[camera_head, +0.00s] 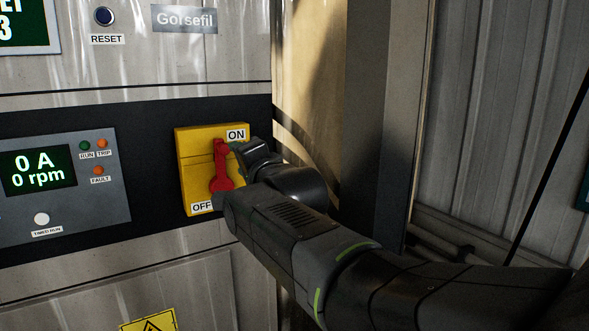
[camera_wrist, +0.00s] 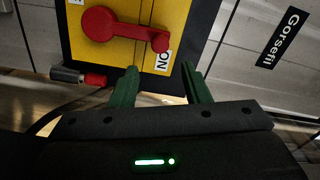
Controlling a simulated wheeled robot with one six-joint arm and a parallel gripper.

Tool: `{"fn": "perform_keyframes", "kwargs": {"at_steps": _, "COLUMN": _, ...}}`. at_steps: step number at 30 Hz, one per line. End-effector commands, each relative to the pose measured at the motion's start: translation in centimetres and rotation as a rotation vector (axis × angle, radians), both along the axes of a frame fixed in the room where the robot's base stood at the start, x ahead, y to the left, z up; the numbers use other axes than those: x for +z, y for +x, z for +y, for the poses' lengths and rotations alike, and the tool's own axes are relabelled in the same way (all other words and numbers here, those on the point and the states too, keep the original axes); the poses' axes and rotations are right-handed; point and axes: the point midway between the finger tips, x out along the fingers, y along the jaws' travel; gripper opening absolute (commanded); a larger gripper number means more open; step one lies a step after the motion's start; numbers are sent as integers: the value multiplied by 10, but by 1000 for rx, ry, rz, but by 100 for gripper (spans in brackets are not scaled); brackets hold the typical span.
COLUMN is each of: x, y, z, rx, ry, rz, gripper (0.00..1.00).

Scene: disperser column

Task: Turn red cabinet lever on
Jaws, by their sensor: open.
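The red lever (camera_head: 221,180) is mounted on a yellow plate (camera_head: 190,150) on the cabinet front. Its round hub is low and its arm points up, with its free end near the ON label (camera_head: 236,134); the OFF label (camera_head: 202,207) is at the lower left. In the wrist view the red lever (camera_wrist: 120,28) reaches from its hub rightward to the ON label (camera_wrist: 163,58). My gripper (camera_wrist: 160,69) is open, its green fingers apart and empty, just short of the lever's free end. In the head view my gripper (camera_head: 238,149) is at the plate's right side, partly hiding it.
A grey control panel (camera_head: 105,195) with a display reading 0 A and 0 rpm is left of the plate. A reset button (camera_head: 104,16) is above. A red-tipped cylinder (camera_wrist: 94,80) shows beside the plate in the wrist view. A column (camera_head: 376,120) stands close right of the cabinet.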

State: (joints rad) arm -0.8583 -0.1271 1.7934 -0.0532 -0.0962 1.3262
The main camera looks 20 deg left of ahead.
Motion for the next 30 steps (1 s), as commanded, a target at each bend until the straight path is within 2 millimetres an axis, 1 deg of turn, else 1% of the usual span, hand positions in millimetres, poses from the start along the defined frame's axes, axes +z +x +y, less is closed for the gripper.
{"fn": "perform_keyframes", "kwargs": {"at_steps": 1, "x": 0, "y": -5, "z": -6, "rx": 0, "ry": 1, "rz": -2, "gripper": 43}}
{"fn": "perform_keyframes", "kwargs": {"at_steps": 6, "x": 0, "y": -17, "z": -20, "rx": 0, "ry": 0, "rz": 0, "gripper": 43}}
{"fn": "perform_keyframes", "kwargs": {"at_steps": 12, "x": 0, "y": -22, "z": -26, "rx": 0, "ry": -1, "rz": -1, "gripper": 43}}
{"fn": "perform_keyframes", "kwargs": {"at_steps": 23, "x": 0, "y": -22, "z": -25, "rx": 0, "ry": -1, "rz": 0, "gripper": 43}}
{"fn": "perform_keyframes", "kwargs": {"at_steps": 26, "x": 0, "y": -19, "z": -22, "rx": -1, "ry": -1, "rz": 1, "gripper": 43}}
{"fn": "perform_keyframes", "kwargs": {"at_steps": 30, "x": 0, "y": -9, "z": -11, "rx": 0, "ry": -2, "rz": 2, "gripper": 43}}
